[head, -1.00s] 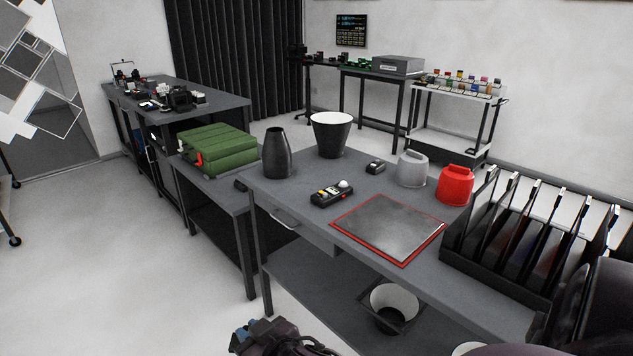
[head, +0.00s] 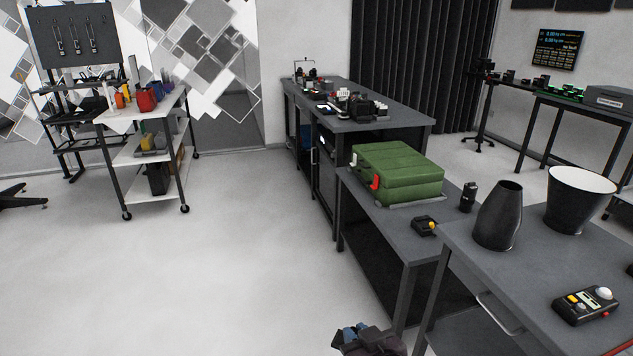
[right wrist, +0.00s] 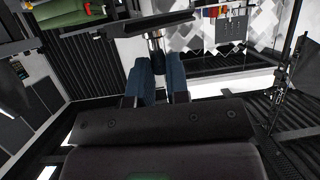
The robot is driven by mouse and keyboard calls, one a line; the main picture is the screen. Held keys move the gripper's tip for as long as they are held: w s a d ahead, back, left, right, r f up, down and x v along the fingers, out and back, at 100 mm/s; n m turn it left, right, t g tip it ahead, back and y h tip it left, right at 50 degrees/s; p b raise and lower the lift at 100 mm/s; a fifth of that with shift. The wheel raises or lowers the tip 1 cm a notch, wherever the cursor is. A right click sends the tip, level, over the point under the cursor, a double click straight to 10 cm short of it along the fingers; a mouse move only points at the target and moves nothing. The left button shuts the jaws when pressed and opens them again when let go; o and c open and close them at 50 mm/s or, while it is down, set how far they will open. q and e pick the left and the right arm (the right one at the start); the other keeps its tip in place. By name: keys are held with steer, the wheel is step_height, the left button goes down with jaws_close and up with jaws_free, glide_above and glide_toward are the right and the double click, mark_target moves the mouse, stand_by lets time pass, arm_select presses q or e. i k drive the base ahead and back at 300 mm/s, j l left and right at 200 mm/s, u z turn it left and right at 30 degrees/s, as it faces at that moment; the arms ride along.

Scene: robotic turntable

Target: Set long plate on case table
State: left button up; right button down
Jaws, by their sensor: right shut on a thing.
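My right gripper (head: 354,332) shows only in part at the bottom edge of the head view, in front of the tables. In the right wrist view its two blue fingers (right wrist: 157,82) are shut around a short metallic stem. I cannot make out the plate in the head view. The case table (head: 388,226) is the lower grey table, with a green case (head: 402,172) on it. My left gripper is not in view.
A small black device with a yellow knob (head: 425,227) and a black cylinder (head: 468,197) stand on the case table. The grey table at right holds a dark vase (head: 497,215), a black bucket (head: 574,205) and a control box (head: 585,305).

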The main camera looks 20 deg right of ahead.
mark_target(444, 216)
steer(key=i+z, duration=0.15)
steer(key=i, duration=0.25)
steer(key=i+j+z, duration=0.2)
steer(key=i, duration=0.15)
steer(key=z, duration=1.2)
